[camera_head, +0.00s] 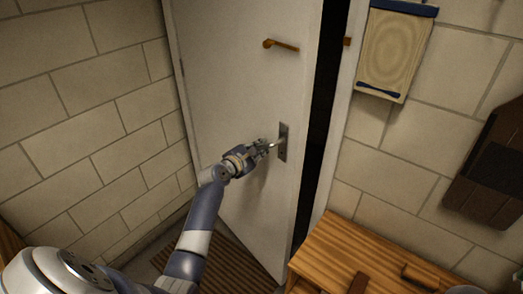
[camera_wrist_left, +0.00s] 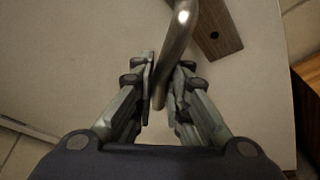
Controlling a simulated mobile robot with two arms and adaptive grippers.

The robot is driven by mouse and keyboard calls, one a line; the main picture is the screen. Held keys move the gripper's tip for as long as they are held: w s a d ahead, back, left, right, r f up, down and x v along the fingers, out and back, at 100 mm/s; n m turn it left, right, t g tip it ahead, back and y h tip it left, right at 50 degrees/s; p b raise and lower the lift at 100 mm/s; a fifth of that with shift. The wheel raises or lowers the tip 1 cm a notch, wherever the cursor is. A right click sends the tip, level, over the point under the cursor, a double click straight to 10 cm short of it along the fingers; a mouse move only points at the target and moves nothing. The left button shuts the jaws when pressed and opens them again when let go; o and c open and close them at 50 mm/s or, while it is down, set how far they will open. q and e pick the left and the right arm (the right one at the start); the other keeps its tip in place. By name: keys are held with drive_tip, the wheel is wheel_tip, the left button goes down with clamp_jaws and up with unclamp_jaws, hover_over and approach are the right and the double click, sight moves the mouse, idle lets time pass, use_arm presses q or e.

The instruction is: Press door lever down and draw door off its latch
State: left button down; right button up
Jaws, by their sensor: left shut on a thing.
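The white door (camera_head: 228,70) stands a little open, with a dark gap along its right edge. Its metal lever (camera_head: 273,145) sits on a grey plate (camera_head: 284,143) near that edge. My left gripper (camera_head: 266,147) is at the lever, shut on it. In the left wrist view the lever (camera_wrist_left: 178,45) runs down between the two fingers of the gripper (camera_wrist_left: 162,85), and the plate (camera_wrist_left: 216,28) shows at the upper right. The fingers hide part of the lever. My right gripper is not in view.
A brass-coloured latch bar (camera_head: 283,45) is higher on the door. A wooden bench (camera_head: 345,250) stands at the lower right, close to the door's edge. A slatted mat (camera_head: 215,262) lies on the floor. A towel (camera_head: 393,50) hangs on the right wall. Brick walls flank the door.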

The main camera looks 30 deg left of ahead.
use_arm(q)
drive_tip(key=s+a, duration=0.6)
drive_tip(key=s, duration=0.6)
drive_tip(key=shift+s+a+p, duration=0.3)
drive_tip(key=shift+s+p, duration=0.05)
drive_tip(key=shift+p, duration=0.1)
drive_tip(key=c, duration=1.7)
unclamp_jaws()
drive_tip(key=shift+f, duration=0.1)
drive_tip(key=shift+o, duration=0.7)
drive_tip(key=v, duration=1.2)
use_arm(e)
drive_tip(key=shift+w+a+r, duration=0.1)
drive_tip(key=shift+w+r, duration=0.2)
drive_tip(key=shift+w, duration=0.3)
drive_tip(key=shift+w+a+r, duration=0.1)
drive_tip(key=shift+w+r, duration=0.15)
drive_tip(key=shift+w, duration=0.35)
